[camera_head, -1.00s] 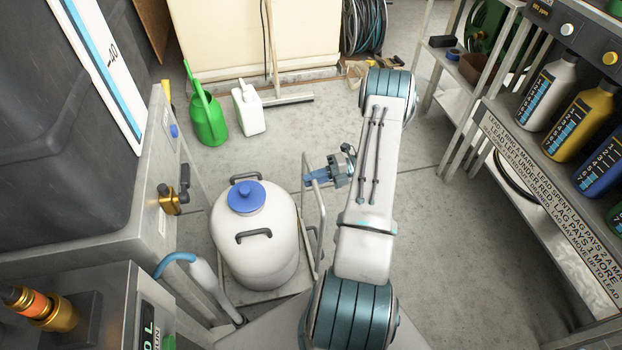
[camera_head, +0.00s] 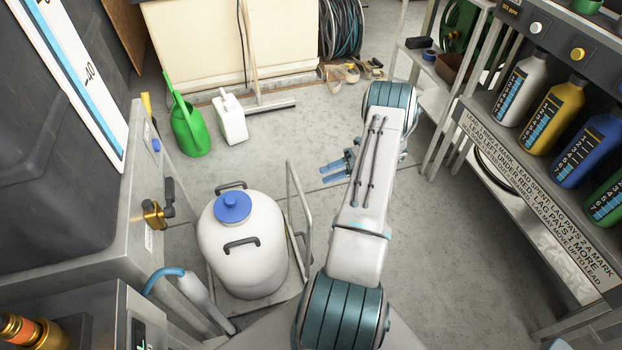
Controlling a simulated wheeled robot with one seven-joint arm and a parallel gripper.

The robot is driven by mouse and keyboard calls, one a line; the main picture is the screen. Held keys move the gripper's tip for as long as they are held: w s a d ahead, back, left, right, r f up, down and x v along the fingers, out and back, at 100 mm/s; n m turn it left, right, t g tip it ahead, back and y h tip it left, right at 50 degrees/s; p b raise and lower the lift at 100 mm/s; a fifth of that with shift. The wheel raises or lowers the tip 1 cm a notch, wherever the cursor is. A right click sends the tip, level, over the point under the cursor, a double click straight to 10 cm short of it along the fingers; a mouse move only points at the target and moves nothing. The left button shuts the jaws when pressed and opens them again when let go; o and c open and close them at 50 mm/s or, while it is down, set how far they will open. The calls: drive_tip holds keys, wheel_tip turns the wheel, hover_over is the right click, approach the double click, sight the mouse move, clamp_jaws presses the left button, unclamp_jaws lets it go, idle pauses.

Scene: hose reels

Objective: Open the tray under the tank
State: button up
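The large grey tank (camera_head: 60,120) stands on a metal stand at the left. A flat tray (camera_head: 294,283) lies low at the stand's right side and projects into the open floor. A white canister (camera_head: 250,265) with a blue cap stands on it. A tall metal handle frame (camera_head: 306,214) rises at the tray's right side. My gripper (camera_head: 325,172) is to the right of the handle frame, apart from it. Its two blue fingers are spread, with nothing between them. The tray's far left part is hidden behind the canister and the stand.
A brass valve (camera_head: 155,213) juts from the stand. A green watering can (camera_head: 188,130) and a white jug (camera_head: 231,120) stand on the floor behind. Shelves with bottles (camera_head: 555,117) line the right. The floor between my arm and the shelves is clear.

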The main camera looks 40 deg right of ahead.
drive_tip(key=v, duration=0.3)
drive_tip(key=shift+s+d, duration=0.1)
drive_tip(key=shift+d, duration=0.2)
drive_tip(key=shift+r, duration=0.1)
drive_tip(key=w+a+r+n+g+h+p, duration=0.1)
drive_tip(key=a+r+n+g+h+p, duration=0.15)
drive_tip(key=a+r+n, duration=0.5)
drive_tip(key=a+r+n+g+h+p, duration=0.2)
drive_tip(key=a+r+n+p, duration=0.2)
drive_tip(key=r, duration=0.7)
drive_tip(key=w+a+r+n+g+h+p, duration=0.1)
drive_tip(key=a+r+n+g+h+p, duration=0.15)
drive_tip(key=a+r+n, duration=0.55)
drive_tip(key=s+a+r+n+t+h+p, duration=0.1)
drive_tip(key=s+a+r+n+h+p, duration=0.1)
drive_tip(key=s+a+r+n+p, duration=0.2)
drive_tip(key=s+a+r+n+t+h+p, duration=0.2)
drive_tip(key=s+r+n, duration=0.4)
drive_tip(key=r+n, duration=0.3)
drive_tip(key=s+a+r+n+t+h+p, duration=0.2)
drive_tip(key=s+a+r+n+h+p, duration=0.2)
drive_tip(key=r, duration=0.5)
drive_tip(key=s+a+n+p, duration=0.1)
drive_tip(key=a+n+p, duration=0.1)
drive_tip(key=n, duration=0.1)
drive_tip(key=shift+r, duration=0.35)
